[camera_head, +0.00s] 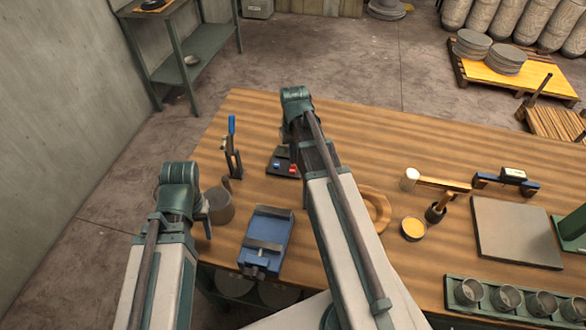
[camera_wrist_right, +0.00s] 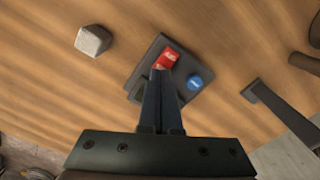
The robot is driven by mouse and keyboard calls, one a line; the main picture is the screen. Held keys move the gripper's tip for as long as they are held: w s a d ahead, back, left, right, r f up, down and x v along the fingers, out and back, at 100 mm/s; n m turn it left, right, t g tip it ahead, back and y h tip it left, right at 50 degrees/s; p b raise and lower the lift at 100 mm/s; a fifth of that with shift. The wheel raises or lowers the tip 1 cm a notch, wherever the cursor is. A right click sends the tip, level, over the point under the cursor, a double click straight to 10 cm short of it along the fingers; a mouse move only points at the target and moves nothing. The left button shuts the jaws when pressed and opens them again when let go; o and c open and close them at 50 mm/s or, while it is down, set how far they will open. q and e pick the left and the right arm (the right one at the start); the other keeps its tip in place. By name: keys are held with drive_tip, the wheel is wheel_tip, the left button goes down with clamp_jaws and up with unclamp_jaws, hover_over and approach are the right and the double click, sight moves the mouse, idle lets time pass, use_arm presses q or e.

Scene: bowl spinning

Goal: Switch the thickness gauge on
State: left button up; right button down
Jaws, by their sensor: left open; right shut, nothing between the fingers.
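The thickness gauge, a small dark box (camera_head: 284,164) with a red and a blue button, sits on the wooden table. In the right wrist view, the dark box (camera_wrist_right: 146,60) shows its red button (camera_wrist_right: 166,58) and blue button (camera_wrist_right: 194,82). My right gripper (camera_wrist_right: 160,76) is shut and empty. Its fingertips overlap the lower edge of the red button in that view; I cannot tell whether they touch it. My left gripper (camera_head: 206,226) is open beside a grey round vessel (camera_head: 221,207), mostly hidden by its own arm.
A blue-handled stand tool (camera_head: 232,150) is left of the box and a blue vise (camera_head: 266,240) is in front of it. A pale block (camera_wrist_right: 93,40) lies near the box. A mallet, yellow tin (camera_head: 413,228) and grey plate (camera_head: 515,232) are on the right.

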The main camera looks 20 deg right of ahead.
use_arm(q)
drive_tip(key=shift+f+b, duration=0.55)
use_arm(e)
drive_tip(key=shift+f, duration=0.6)
use_arm(q)
drive_tip(key=shift+r, duration=0.1)
use_arm(e)
drive_tip(key=shift+r, duration=0.15)
wheel_tip(320, 180, up, 7)
drive_tip(key=p, duration=0.7)
use_arm(q)
wheel_tip(320, 180, up, 7)
drive_tip(key=shift+f, duration=0.4)
use_arm(e)
drive_tip(key=s+a+n, duration=0.2)
drive_tip(key=s+a, duration=0.5)
drive_tip(key=a, duration=0.3)
drive_tip(key=s+a+n+h, duration=0.1)
drive_tip(key=s+a+n, duration=0.2)
drive_tip(key=s+a, duration=0.3)
drive_tip(key=a, duration=0.5)
drive_tip(key=shift+s+a+f, duration=0.2)
drive_tip(key=shift+s+f, duration=0.15)
